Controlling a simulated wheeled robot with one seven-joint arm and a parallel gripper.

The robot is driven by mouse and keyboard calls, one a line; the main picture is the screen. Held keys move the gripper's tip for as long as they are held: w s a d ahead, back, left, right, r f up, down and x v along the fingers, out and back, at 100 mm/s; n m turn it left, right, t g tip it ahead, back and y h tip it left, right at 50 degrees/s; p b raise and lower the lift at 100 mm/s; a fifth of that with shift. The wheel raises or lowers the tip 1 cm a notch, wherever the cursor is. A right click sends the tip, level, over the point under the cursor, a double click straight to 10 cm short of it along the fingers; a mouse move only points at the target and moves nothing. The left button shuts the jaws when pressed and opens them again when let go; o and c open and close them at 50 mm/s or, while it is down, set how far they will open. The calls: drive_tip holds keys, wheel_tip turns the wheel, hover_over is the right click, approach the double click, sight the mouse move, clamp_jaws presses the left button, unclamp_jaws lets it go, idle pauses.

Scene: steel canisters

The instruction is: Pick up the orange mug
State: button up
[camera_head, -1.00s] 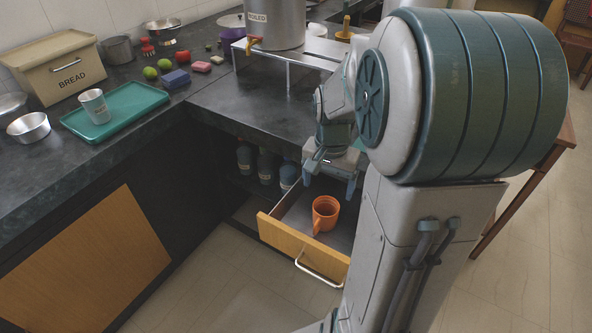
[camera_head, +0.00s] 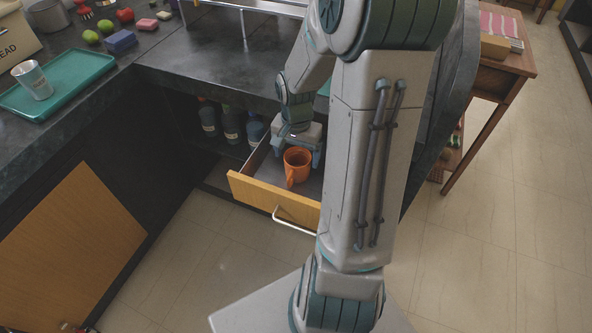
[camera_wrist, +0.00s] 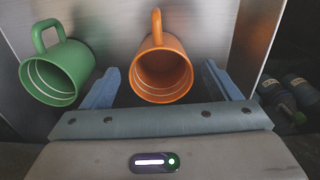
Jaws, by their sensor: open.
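The orange mug (camera_head: 297,165) stands in the open drawer (camera_head: 272,205), with its handle toward the drawer front. In the wrist view the orange mug (camera_wrist: 161,72) lies between the two blue fingers, its handle pointing up in the picture. My gripper (camera_wrist: 160,85) is open, with a gap between each finger and the mug. In the head view my gripper (camera_head: 297,148) is low over the drawer, just behind the mug. A green mug (camera_wrist: 57,72) is beside the left finger in the wrist view; it is hidden in the head view.
The counter (camera_head: 215,78) overhangs the back of the drawer. Several dark bottles (camera_head: 230,124) stand on the shelf left of the drawer. A teal tray (camera_head: 62,88) with a metal cup (camera_head: 33,80) is on the left counter. The floor in front of the drawer is clear.

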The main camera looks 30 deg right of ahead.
wheel_tip(320, 180, down, 3)
drive_tip(key=shift+r, duration=0.2)
drive_tip(key=c, duration=1.1)
drive_tip(key=shift+o, duration=0.2)
drive_tip(key=shift+r, duration=0.1)
